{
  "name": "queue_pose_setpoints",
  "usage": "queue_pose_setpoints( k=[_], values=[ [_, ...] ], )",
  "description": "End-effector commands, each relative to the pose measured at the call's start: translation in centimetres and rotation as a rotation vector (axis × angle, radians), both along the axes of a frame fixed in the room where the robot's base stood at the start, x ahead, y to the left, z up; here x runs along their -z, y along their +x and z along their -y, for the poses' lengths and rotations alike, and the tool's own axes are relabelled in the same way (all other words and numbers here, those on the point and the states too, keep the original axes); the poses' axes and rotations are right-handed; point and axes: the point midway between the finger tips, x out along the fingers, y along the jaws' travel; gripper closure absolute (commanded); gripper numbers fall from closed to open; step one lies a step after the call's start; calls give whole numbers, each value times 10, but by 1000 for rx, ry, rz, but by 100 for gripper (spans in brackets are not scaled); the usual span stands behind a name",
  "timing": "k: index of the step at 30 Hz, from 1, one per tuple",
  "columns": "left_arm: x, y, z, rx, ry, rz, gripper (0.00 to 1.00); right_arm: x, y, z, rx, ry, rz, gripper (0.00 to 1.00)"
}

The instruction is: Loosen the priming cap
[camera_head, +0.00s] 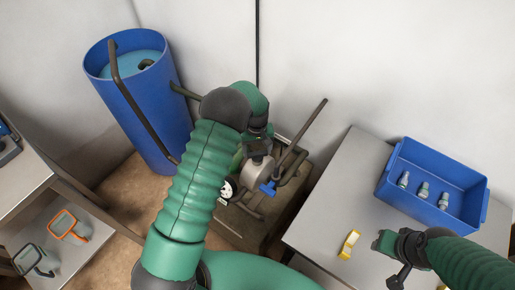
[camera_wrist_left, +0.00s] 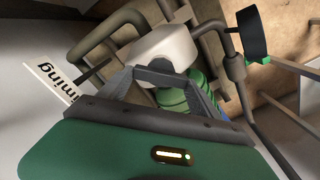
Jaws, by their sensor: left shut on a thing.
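My left gripper (camera_wrist_left: 165,80) is shut on the priming cap (camera_wrist_left: 161,78), a grey bar-like piece between its fingertips in the left wrist view. A pale rounded pump body (camera_wrist_left: 165,45) shows just behind it. A white label (camera_wrist_left: 52,84) ending in "iming" is beside it. In the head view my left gripper (camera_head: 258,138) is over the pump, and the arm hides the cap and much of the pump. The pump's grey housing (camera_head: 257,169) shows below it. My right gripper (camera_head: 387,243) is over the right table; its fingers are not clear.
A blue barrel (camera_head: 150,115) with a pipe stands left of the pump. A long lever (camera_head: 302,140) and a blue handle (camera_head: 268,188) are close by the gripper. The right table (camera_head: 330,205) holds a blue bin (camera_head: 430,208) with several fittings and a yellow piece (camera_head: 349,244).

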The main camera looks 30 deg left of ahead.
Motion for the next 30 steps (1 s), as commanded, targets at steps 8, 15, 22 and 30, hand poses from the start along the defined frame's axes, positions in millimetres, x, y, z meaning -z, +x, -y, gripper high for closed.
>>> queue_pose_setpoints(
  k=[8,15,22,30],
  values=[
    [-1,0,-1,-261,1,2,68,-10,0,0,0,0,0,64],
    [-1,-1,-1,-483,1,3,68,-16,0,0,0,0,0,64],
    [-1,-1,-1,-663,1,2,68,-20,0,0,0,0,0,64],
    [-1,-2,-2,-796,0,3,68,-23,0,0,0,0,0,64]
  ],
)
